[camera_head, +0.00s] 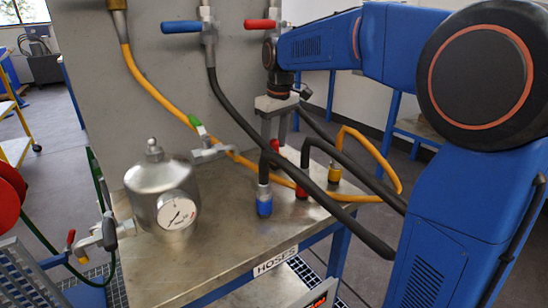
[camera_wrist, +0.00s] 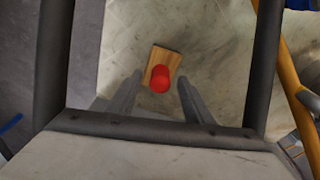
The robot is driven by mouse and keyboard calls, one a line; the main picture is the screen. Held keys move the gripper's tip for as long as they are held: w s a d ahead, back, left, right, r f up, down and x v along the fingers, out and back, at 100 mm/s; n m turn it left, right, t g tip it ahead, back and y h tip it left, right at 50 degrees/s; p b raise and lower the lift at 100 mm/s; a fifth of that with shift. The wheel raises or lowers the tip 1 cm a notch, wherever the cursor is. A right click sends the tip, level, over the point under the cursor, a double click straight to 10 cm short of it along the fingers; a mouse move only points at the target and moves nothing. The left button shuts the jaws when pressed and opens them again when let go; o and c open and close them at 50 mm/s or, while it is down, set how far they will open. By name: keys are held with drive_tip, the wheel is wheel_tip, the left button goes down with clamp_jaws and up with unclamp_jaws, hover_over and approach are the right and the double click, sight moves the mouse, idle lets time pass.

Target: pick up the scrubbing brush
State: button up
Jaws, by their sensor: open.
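In the wrist view a small wooden block with a red round knob or handle (camera_wrist: 160,78), which looks like the scrubbing brush, lies below my gripper (camera_wrist: 159,84). The two fingers stand apart on either side of the red part, and no contact shows. In the head view my gripper (camera_head: 275,140) points down over the steel bench, behind a black hose. A small red piece (camera_head: 275,145) shows between its fingers. The brush's wooden part is hidden there or too small to tell.
The steel bench (camera_head: 215,255) carries a metal vessel with a gauge (camera_head: 177,212) at left. Black hoses, one with a blue end (camera_head: 264,203) and one with a red end (camera_head: 301,192), and a yellow hose (camera_head: 385,152) crowd around my gripper. A grey panel (camera_head: 150,90) stands behind.

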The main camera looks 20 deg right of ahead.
clamp_jaws()
drive_tip(key=shift+r, duration=0.15)
drive_tip(key=shift+s+r, duration=0.2)
drive_tip(key=shift+r, duration=0.1)
wheel_tip(320, 180, up, 11)
drive_tip(key=s+d, duration=0.3)
drive_tip(key=s, duration=0.6)
drive_tip(key=s+d, duration=0.3)
drive_tip(key=s, duration=0.6)
drive_tip(key=shift+s+f, duration=0.2)
drive_tip(key=shift+s, duration=0.15)
drive_tip(key=shift+d, duration=0.1)
